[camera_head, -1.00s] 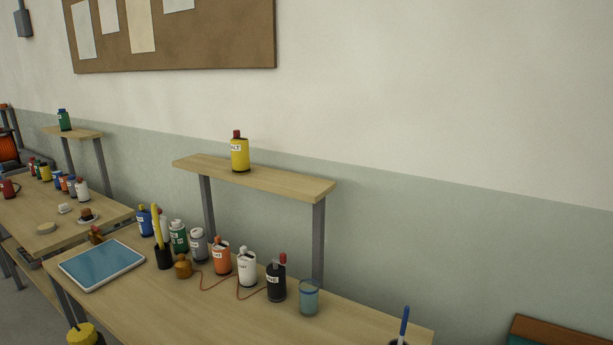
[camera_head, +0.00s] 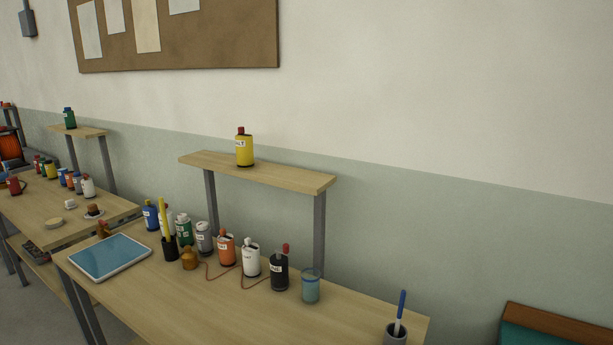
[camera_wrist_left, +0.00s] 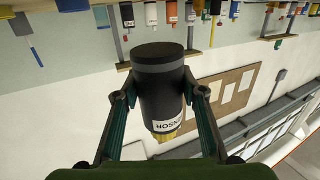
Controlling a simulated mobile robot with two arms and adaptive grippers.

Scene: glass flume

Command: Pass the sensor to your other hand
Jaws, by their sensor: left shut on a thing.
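The sensor (camera_wrist_left: 161,88) is a dark cylinder with a grey band, a white label reading SENSOR and a yellow end. It shows in the left wrist view, between the two fingers of my left gripper (camera_wrist_left: 160,96). The fingers are shut on its sides, and it is held up in the air, clear of the tables. The label appears upside down there. In the head view neither gripper nor the sensor shows. My right gripper is in neither view.
A wooden bench (camera_head: 190,305) carries a tablet (camera_head: 110,257), several labelled bottles, a glass (camera_head: 311,287) and a pen cup (camera_head: 396,334). A raised shelf (camera_head: 285,181) holds a yellow bottle (camera_head: 244,149). A second table (camera_head: 50,208) stands at left. The bench's front area is clear.

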